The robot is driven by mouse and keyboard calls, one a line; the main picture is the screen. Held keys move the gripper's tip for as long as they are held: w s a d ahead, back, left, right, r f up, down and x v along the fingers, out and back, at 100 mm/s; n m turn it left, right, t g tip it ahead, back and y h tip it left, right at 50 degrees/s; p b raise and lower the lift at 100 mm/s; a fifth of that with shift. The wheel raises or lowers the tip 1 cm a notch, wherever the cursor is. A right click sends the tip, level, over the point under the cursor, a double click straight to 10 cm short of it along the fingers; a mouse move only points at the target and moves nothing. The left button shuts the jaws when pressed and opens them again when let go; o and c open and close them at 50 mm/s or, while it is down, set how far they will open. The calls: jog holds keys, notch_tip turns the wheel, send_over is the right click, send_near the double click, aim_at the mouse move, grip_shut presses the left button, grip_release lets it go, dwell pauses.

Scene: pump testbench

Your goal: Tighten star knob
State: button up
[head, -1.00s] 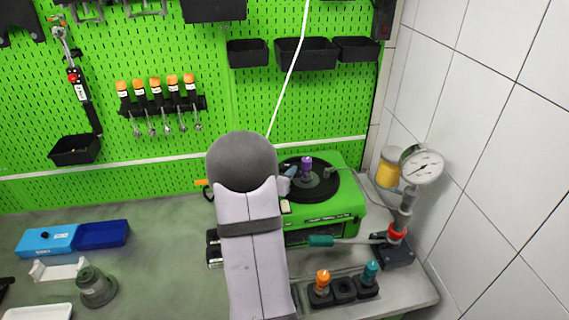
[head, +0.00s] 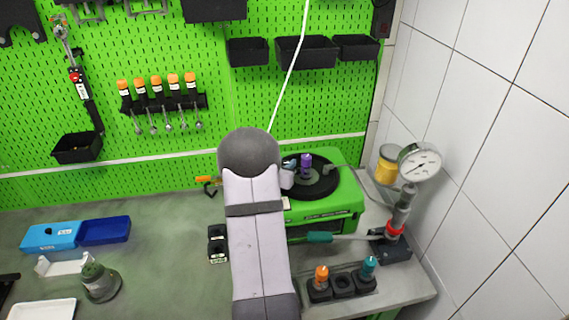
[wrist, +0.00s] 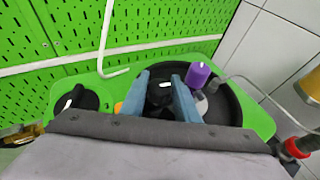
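My gripper (wrist: 160,92) shows two blue-grey fingers standing apart over the round black plate (wrist: 225,108) of the green pump bench (wrist: 262,118). A small dark knob-like part (wrist: 160,88) lies between the fingers in the wrist view. It is dark on dark, so its star shape and any contact with the fingers cannot be made out. A purple-topped cylinder (wrist: 198,74) stands just right of the right finger; it also shows in the head view (head: 306,162). In the head view my arm hides most of the gripper (head: 288,168) and the bench's left side.
A pressure gauge (head: 420,163) on a hand pump stands at the right, near the tiled wall. Its green handle (head: 320,237) lies before the bench. A black holder (head: 343,286) carries orange and teal-topped parts.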

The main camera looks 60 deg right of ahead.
jog(key=shift+w+r+m+g, duration=0.1)
jog(key=shift+m+g, duration=0.2)
jog(key=shift+m+g+h, duration=0.3)
jog(key=shift+m+g, duration=0.4)
jog(key=shift+g, duration=0.1)
jog(key=shift+m+g+b, duration=0.35)
jog(key=shift+m+g, duration=0.95)
jog(key=shift+g, duration=0.1)
jog(key=o, duration=1)
jog(key=shift+o, duration=0.2)
jog(key=shift+a, duration=0.1)
